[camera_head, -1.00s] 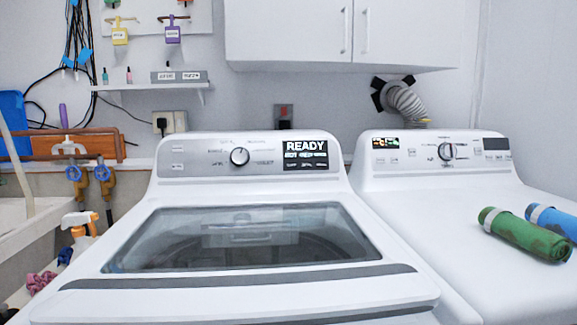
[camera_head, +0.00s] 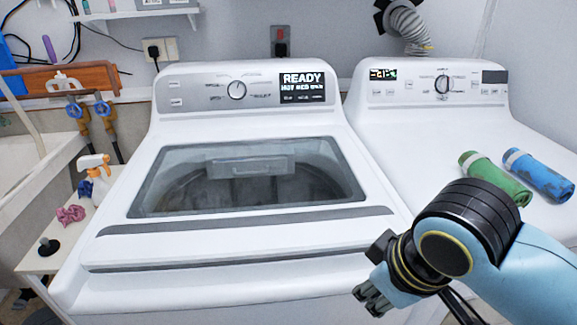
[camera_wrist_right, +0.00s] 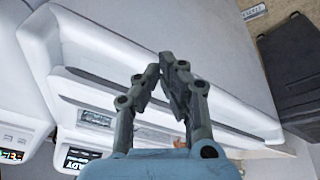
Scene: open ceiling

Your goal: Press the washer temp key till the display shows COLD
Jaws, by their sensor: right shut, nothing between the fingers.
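The washer (camera_head: 240,240) stands in the middle of the head view, with a glass lid and a grey control panel at its back. Its display (camera_head: 302,87) reads READY, with a smaller line below that starts with HOT. Small keys sit under that line, too small to read. A round dial (camera_head: 237,90) is left of the display. My right gripper (camera_head: 366,297) is low in front of the washer's front right corner, well away from the panel. In the right wrist view its fingers (camera_wrist_right: 168,62) are together and empty. My left gripper is not in view.
A dryer (camera_head: 437,100) stands to the right, with a green roll (camera_head: 492,178) and a blue roll (camera_head: 538,175) on top. A sink (camera_head: 35,160) and a small stand with a spray bottle (camera_head: 97,180) are at left. The washer's top is clear.

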